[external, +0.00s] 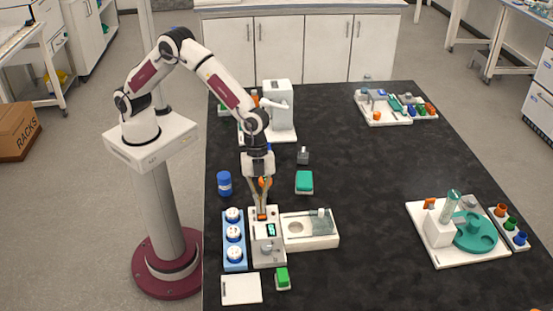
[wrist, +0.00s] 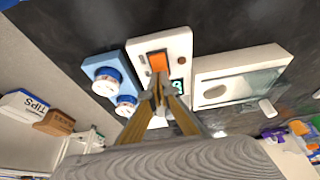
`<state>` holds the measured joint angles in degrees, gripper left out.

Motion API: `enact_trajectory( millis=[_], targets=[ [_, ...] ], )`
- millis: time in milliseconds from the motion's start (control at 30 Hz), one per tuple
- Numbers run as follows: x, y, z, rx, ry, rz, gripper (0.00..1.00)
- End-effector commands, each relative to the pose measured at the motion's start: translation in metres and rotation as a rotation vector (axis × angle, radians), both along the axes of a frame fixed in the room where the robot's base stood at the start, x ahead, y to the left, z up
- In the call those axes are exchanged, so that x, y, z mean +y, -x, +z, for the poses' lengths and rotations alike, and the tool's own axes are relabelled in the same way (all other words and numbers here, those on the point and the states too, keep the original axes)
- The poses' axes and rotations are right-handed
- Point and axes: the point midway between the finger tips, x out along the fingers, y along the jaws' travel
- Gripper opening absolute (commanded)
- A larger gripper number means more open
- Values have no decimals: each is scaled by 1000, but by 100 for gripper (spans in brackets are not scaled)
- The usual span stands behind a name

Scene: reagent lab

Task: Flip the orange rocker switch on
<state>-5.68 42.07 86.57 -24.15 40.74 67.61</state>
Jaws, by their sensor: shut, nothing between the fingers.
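The orange rocker switch (wrist: 157,61) sits at one end of a white device panel (wrist: 178,43) in the wrist view. In the external view the orange switch (external: 262,217) shows at the far end of the white panel (external: 268,258), partly hidden by my fingers. A lit green display (external: 271,230) is beside it. My gripper (external: 261,213) points down with its fingertips together and empty at the switch. In the wrist view my gripper (wrist: 159,92) has its tips just below the orange switch. I cannot tell whether they touch it.
A blue rack (external: 234,263) with white-capped jars stands left of the panel. A white tray device (external: 310,243) stands right of it. A green block (external: 282,278) and a white pad (external: 241,290) lie in front.

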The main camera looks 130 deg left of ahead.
Motion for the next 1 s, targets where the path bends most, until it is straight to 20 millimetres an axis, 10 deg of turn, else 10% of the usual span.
enact_trajectory(
  millis=[1000],
  targets=[
    [5, 7, -10, 8, 0, 0, 0]
  ],
)
